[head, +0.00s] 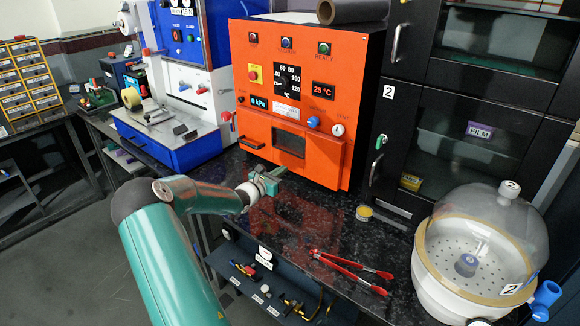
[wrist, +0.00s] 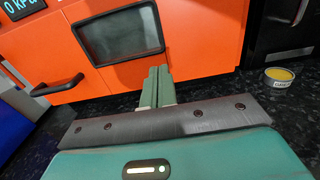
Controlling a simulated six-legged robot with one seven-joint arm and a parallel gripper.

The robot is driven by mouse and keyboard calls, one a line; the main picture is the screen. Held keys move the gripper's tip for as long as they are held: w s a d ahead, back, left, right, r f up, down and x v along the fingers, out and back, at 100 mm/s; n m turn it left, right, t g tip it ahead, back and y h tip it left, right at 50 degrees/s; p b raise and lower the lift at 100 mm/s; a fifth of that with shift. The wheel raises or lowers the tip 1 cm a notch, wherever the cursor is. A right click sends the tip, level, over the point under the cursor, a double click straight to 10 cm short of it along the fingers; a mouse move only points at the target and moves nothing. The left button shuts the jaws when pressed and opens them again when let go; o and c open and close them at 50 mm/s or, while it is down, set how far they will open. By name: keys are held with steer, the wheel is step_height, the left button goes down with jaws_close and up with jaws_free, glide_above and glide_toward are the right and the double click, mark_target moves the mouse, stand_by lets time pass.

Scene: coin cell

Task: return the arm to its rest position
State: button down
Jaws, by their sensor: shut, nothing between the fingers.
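My gripper (head: 269,179) is at the end of my teal arm, low in front of the orange machine (head: 345,150) and above the dark speckled counter (head: 300,222). In the wrist view its two green fingers (wrist: 157,88) are pressed together with nothing between them. I cannot tell the exact gap between the fingertips and the machine.
Red tongs (head: 350,272) and a small yellow-topped tin (head: 364,212) lie on the counter. A white desiccator with a clear dome (head: 485,235) stands at right. A blue and white machine (head: 180,135) stands at left. The counter between gripper and tongs is clear.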

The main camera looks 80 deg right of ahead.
steer(key=v, duration=0.3)
steer(key=shift+w+a, duration=0.2)
steer(key=shift+r, duration=0.1)
steer(key=w+a+r+m+t+y, duration=0.2)
steer(key=w+a+r+m+y, duration=0.3)
steer(key=a, duration=0.7)
steer(key=w+a+r+m+t+y, duration=0.1)
steer(key=w+a+r+m+t, duration=0.15)
steer(key=w+a, duration=0.6)
steer(key=w+a+r+m+t+y, duration=0.2)
steer(key=w+a+m+y, duration=0.15)
steer(key=a, duration=1.05)
steer(key=s+a+r+t+y, duration=0.1)
steer(key=a+r+t+y, duration=0.1)
steer(key=a, duration=0.9)
steer(key=s+a+r+m+t+y, duration=0.1)
steer(key=s+a+r+t+y, duration=0.1)
steer(key=a, duration=1)
steer(key=s+a+r+t+y, duration=0.1)
steer(key=a+r+t+y, duration=0.1)
steer(key=a, duration=0.9)
steer(key=shift+s+a+r+m+t, duration=0.25)
steer(key=shift+s+r+m+t, duration=0.05)
steer(key=shift+r+t, duration=0.4)
